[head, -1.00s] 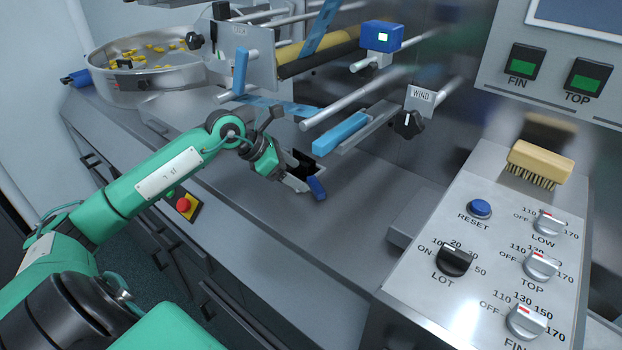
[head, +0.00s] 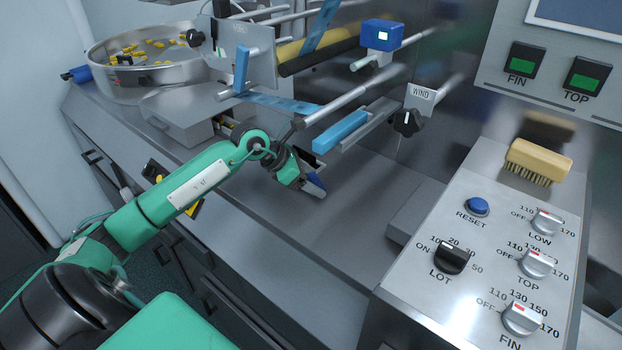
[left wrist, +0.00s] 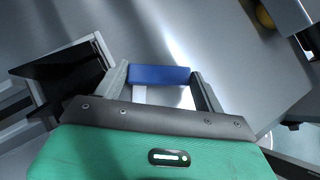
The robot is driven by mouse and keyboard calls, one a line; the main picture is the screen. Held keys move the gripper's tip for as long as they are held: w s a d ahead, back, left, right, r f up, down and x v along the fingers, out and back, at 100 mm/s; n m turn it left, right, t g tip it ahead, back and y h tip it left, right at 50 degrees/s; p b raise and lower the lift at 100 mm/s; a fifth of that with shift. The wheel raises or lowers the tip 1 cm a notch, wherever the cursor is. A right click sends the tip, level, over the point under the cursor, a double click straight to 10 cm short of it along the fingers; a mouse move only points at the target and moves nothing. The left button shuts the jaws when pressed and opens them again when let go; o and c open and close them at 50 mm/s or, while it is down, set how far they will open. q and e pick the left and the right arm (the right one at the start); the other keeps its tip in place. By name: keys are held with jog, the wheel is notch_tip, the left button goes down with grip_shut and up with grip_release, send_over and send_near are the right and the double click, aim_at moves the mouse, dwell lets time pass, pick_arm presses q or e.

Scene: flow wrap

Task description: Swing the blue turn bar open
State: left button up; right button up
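My right gripper is not in view.
A light blue bar (head: 340,132) and metal rollers (head: 345,103) lie just above and behind my left gripper. A black WIND knob (head: 407,123) is on the back wall. The control panel (head: 470,285) stands at right. A steel bowl (head: 150,85) is far left. The front counter is clear.

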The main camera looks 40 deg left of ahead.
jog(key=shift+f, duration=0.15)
pick_arm(q)
jog(key=shift+d+n+y, duration=0.1)
jog(key=shift+n+y, duration=0.2)
jog(key=shift+n, duration=0.1)
jog(key=shift+w+n+t+b, duration=0.1)
jog(key=shift+n+t+b, duration=0.2)
jog(key=shift+t, duration=0.1)
jog(key=shift+c, duration=0.2)
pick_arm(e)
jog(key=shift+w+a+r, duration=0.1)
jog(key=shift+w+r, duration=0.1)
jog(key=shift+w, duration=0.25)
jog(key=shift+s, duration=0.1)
pick_arm(q)
jog(key=o, duration=0.7)
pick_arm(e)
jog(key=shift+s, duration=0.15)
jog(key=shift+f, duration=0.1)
